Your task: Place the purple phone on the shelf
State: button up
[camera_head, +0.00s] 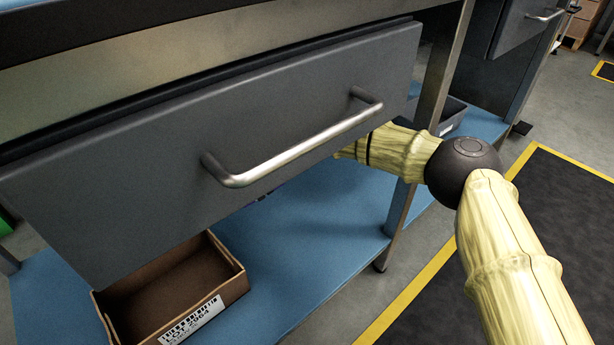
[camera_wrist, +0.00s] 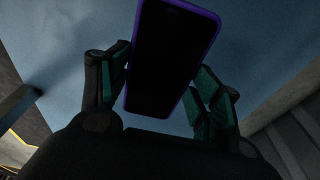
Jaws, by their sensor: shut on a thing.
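In the wrist view the purple phone (camera_wrist: 172,55) has a dark screen and a purple rim. My gripper (camera_wrist: 165,92) is shut on it, with a finger at each side of the phone. Behind the phone is a blue surface. In the head view the blue lower shelf (camera_head: 310,225) lies under the workbench. I cannot tell whether the phone touches the shelf.
The grey drawer (camera_head: 130,170) with a metal handle (camera_head: 290,150) hangs above the shelf. A brown carton (camera_head: 235,285) with a label stands on the shelf at the left. A dark bin (camera_head: 452,112) sits farther back. A bench leg (camera_head: 402,215) stands close to my arm.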

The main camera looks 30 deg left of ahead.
aim_at(261, 213)
jog(key=shift+s+f+b, duration=0.1)
jog(key=shift+f+b, duration=2.7)
jog(key=shift+f, duration=2.1)
jog(key=shift+f, duration=0.1)
jog(key=o, duration=1.1)
jog(key=shift+o, duration=0.2)
jog(key=shift+s+a+r+p, duration=0.1)
jog(key=shift+s+r+p, duration=0.1)
jog(key=shift+r+p, duration=0.75)
jog(key=shift+s+r+p, duration=0.15)
jog(key=shift+r+p, duration=0.25)
jog(key=shift+r, duration=1.2)
jog(key=shift+s+a+r+p, duration=0.1)
jog(key=shift+s+r+p, duration=0.1)
jog(key=shift+r+p, duration=0.75)
jog(key=shift+r+b, duration=0.3)
